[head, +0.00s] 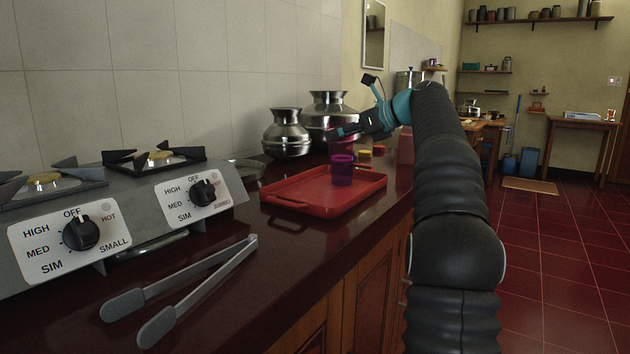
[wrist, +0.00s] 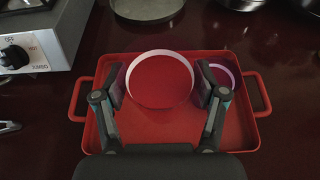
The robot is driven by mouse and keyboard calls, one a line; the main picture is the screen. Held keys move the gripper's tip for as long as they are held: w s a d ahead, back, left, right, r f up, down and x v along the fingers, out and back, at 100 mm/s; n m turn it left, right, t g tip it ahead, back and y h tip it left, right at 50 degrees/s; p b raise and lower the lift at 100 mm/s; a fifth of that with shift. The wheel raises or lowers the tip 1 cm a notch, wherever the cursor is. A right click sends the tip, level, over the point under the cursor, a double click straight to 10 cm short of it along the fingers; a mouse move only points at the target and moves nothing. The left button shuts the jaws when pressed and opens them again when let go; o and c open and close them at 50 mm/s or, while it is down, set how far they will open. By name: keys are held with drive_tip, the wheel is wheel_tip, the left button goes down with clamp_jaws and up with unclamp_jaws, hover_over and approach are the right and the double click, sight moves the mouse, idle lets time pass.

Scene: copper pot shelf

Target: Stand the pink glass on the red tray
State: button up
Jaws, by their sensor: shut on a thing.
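My gripper (head: 345,133) is shut on the pink glass (head: 342,146), with one finger on each side of it in the wrist view (wrist: 160,85). The glass looks upright, its round open rim (wrist: 160,52) facing the wrist camera. It is over the far middle part of the red tray (wrist: 87,125), apparently raised above it. Its base is hidden in the head view, so the gap cannot be told. The red tray also shows on the counter in the head view (head: 290,198). A purple glass (head: 341,172) stands on the tray, to the right of the held glass in the wrist view (wrist: 238,72).
A stove (head: 130,215) is left of the tray, with grey tongs (head: 190,285) in front of it. Metal pots (head: 286,135) stand behind the tray. A small yellow thing (head: 365,154) lies beyond it. The tray's near half is clear.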

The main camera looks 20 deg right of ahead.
drive_tip(key=shift+a+f+b, duration=1.2)
drive_tip(key=shift+a+f, duration=0.7)
drive_tip(key=shift+f, duration=0.25)
drive_tip(key=shift+a+f+b, duration=1.15)
drive_tip(key=shift+a+f, duration=0.7)
drive_tip(key=shift+f, duration=0.3)
drive_tip(key=shift+f, duration=0.15)
drive_tip(key=o, duration=1.2)
drive_tip(key=shift+s+d+r, duration=0.15)
drive_tip(key=shift+r, duration=0.1)
drive_tip(key=p+v, duration=0.1)
drive_tip(key=v, duration=1)
drive_tip(key=shift+s+d, duration=0.15)
drive_tip(key=shift+s, duration=0.05)
